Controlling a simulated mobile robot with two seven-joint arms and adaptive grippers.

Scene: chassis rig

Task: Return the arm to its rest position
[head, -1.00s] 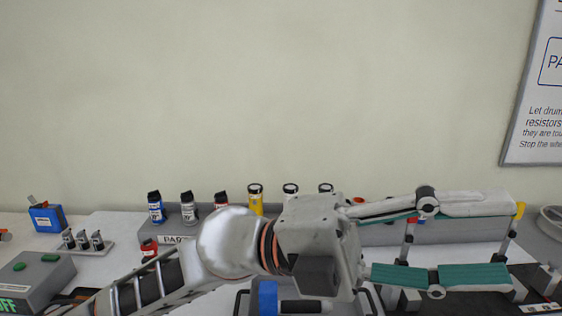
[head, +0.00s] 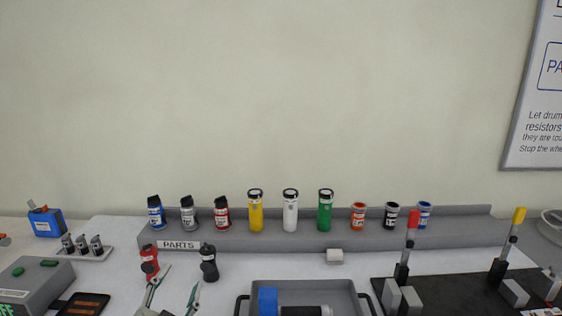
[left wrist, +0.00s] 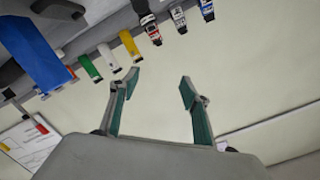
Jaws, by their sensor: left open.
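My left gripper (head: 179,284) shows low in the head view, left of centre, with only its two thin fingers in the frame. The fingers are apart, with nothing between them. They are in front of a red can (head: 149,260) and a black can (head: 209,263); whether they touch either is unclear. In the left wrist view the gripper (left wrist: 160,82) is open and empty, its green pads facing each other. The rest of the left arm is out of the head view. My right gripper is not in view.
The grey PARTS shelf (head: 274,238) holds several coloured cylinders. A grey tray (head: 340,291) with a blue-ended part (head: 268,301) is at bottom centre. A black board (head: 450,290) with red- and yellow-tipped posts is at right. A grey button box (head: 32,280) is at left.

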